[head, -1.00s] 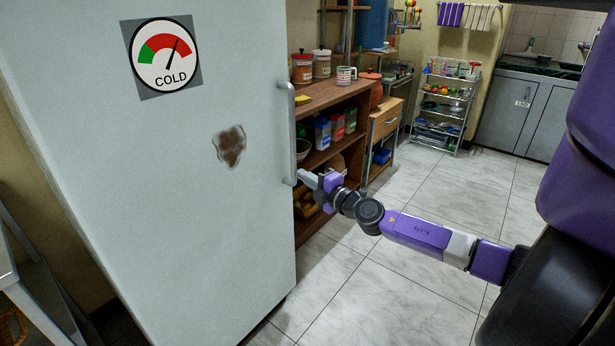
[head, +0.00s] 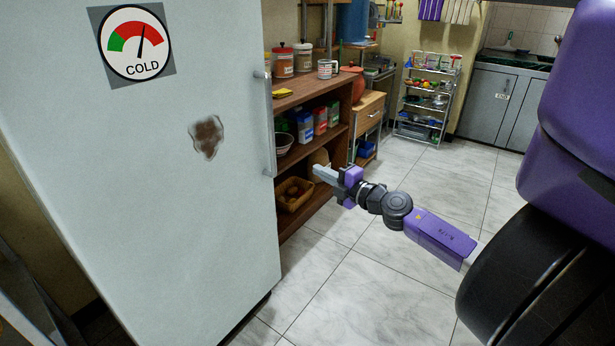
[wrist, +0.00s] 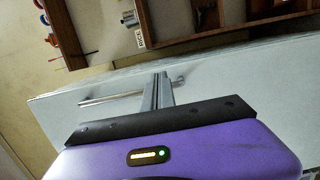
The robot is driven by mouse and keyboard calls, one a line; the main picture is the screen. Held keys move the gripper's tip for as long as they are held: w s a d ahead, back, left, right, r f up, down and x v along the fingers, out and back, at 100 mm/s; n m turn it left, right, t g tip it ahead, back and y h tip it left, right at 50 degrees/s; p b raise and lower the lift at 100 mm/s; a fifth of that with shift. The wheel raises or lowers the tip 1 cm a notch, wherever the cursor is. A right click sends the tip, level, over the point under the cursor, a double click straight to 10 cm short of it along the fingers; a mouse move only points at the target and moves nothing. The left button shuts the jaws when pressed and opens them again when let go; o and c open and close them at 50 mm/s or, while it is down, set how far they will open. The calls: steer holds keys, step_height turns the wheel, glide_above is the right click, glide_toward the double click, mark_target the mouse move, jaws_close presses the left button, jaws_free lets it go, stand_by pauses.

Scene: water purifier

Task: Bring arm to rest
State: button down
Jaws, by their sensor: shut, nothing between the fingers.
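My gripper (head: 323,174) is in the head view, right of the fridge's door handle (head: 270,125) and clear of it, in front of the wooden shelf. It is shut and empty, with its fingers pointing left. My purple arm stretches from the right side to it, partly extended over the floor. In the wrist view my gripper (wrist: 158,85) shows its two grey fingers together, with the fridge door and its bar handle (wrist: 110,98) beyond them.
A tall pale fridge (head: 130,200) with a COLD dial sticker and a brown stain fills the left. A wooden shelf (head: 330,90) holds jars, a mug, cartons and a basket (head: 293,193). A wire rack (head: 425,105) stands farther back. The tiled floor (head: 350,290) is open.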

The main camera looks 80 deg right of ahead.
steer(key=shift+s+d, duration=0.15)
steer(key=shift+s, duration=0.2)
steer(key=w+a+f+t+y, duration=0.1)
steer(key=w+a+f+y, duration=0.15)
steer(key=a, duration=0.75)
steer(key=w+a+f+y, duration=0.2)
steer(key=a+y, duration=0.2)
steer(key=a, duration=0.7)
steer(key=s+a+f+m+y, duration=0.25)
steer(key=s+a, duration=0.35)
steer(key=a, duration=0.8)
steer(key=s+a+f+m+y, duration=0.15)
steer(key=s+a+m, duration=0.35)
steer(key=a, duration=0.8)
steer(key=s+a+r+m+g+h, duration=0.2)
steer(key=s+a+r+m, duration=0.1)
steer(key=s+a+m, duration=0.3)
step_height(320, 180, up, 19)
steer(key=a+n+p, duration=0.1)
steer(key=p, duration=1.8)
steer(key=shift+w+a+n+y+p, duration=0.15)
steer(key=shift+w+n+y+p, duration=0.2)
steer(key=shift+w, duration=0.1)
